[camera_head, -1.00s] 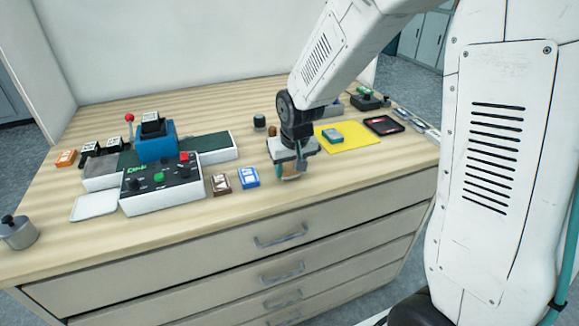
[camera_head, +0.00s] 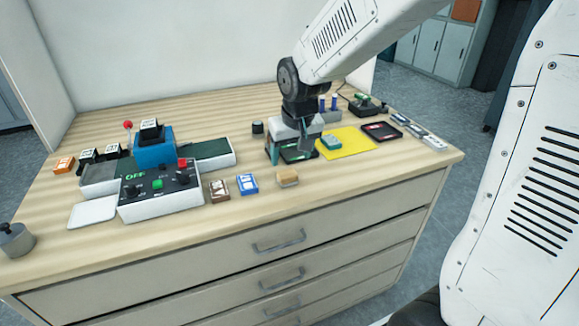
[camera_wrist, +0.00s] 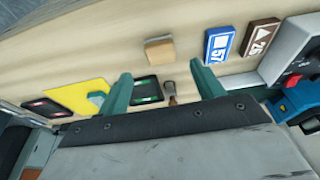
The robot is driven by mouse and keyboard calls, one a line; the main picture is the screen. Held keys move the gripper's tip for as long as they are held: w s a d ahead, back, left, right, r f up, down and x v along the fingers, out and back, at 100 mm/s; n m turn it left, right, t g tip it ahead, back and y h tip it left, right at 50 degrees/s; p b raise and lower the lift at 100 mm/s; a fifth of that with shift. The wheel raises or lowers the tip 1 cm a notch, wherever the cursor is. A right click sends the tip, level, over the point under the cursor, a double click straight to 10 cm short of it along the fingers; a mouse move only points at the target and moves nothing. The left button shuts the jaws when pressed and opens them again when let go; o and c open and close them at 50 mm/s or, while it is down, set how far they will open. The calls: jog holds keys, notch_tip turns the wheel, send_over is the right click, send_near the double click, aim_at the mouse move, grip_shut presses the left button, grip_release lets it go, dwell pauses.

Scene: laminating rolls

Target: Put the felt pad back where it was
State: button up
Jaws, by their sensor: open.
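A small tan block (camera_head: 287,178), plain and unlabelled, lies near the table's front edge; it also shows in the wrist view (camera_wrist: 160,48). A teal block with a pale lower part (camera_head: 331,142) rests on a yellow sheet (camera_head: 358,143). I cannot tell for sure which of the two is the felt pad. My gripper (camera_head: 291,154) is open and empty, behind the tan block and left of the yellow sheet, over a dark tray with a green patch (camera_head: 298,157). In the wrist view the tan block shows beyond the fingertips, apart from them.
A blue (camera_head: 247,184) and a brown (camera_head: 219,190) labelled block lie left of the tan block. Further left stand the control box (camera_head: 160,190) and a blue machine (camera_head: 154,152). A black tray (camera_head: 382,131) lies right of the yellow sheet. The table's front right is clear.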

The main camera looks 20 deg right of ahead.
jog(key=s+d+r, duration=0.2)
jog(key=s+r, duration=0.6)
jog(key=s, duration=0.5)
jog(key=s+d+g, duration=0.1)
jog(key=s+g, duration=0.1)
jog(key=s, duration=1.2)
jog(key=shift+s+r, duration=0.2)
